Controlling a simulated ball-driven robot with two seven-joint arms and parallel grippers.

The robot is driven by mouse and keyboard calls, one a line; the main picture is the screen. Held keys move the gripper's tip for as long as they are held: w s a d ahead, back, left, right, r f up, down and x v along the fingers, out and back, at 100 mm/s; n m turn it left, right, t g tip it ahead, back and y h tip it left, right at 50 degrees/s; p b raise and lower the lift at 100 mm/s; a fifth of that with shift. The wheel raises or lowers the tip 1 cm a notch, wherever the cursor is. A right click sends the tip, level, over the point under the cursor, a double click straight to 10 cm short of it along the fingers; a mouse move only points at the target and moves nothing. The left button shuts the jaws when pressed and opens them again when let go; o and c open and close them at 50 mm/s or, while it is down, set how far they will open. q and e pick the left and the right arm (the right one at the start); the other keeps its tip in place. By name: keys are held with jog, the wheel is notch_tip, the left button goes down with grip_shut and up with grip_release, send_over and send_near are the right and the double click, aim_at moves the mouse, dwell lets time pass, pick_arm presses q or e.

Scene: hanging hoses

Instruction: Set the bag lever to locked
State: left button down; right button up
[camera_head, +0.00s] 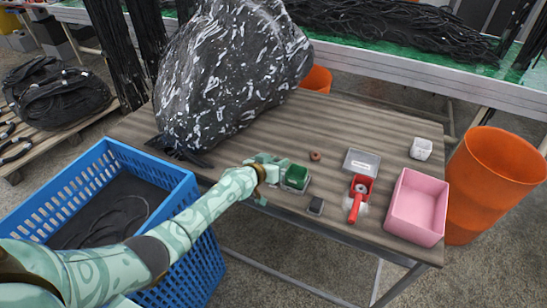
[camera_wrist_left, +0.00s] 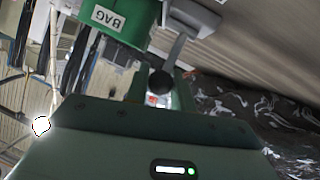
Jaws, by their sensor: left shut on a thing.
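The green lever box (camera_head: 297,176) stands on the wooden table, near its front edge. In the left wrist view the green box (camera_wrist_left: 128,20) carries a white label reading BAG. The bag lever (camera_wrist_left: 178,48) is a grey bar with a dark round knob, sticking out from the box's side. My left gripper (camera_head: 277,170) is at the left side of the green box and is shut on the lever at its knob end. The gripper hides much of the lever in the head view, so its setting cannot be read. My right gripper is not in view.
A large black bag (camera_head: 230,75) stands behind my left gripper. A red-handled device (camera_head: 357,197), a grey labelled box (camera_head: 361,163) and a pink bin (camera_head: 417,207) are to the right. A blue crate (camera_head: 185,215) stands left of the table, an orange bucket (camera_head: 490,180) right.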

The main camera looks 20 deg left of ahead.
pick_arm(q)
jog(key=shift+w+r+g+p, duration=0.25)
jog(key=shift+w+g+p, duration=0.15)
jog(key=shift+g+p, duration=0.2)
jog(key=shift+w+f+g+p, duration=0.25)
jog(key=shift+g+p, duration=0.05)
jog(key=shift+g, duration=0.3)
jog(key=c, duration=1.2)
grip_release()
jog(key=shift+c, duration=0.2)
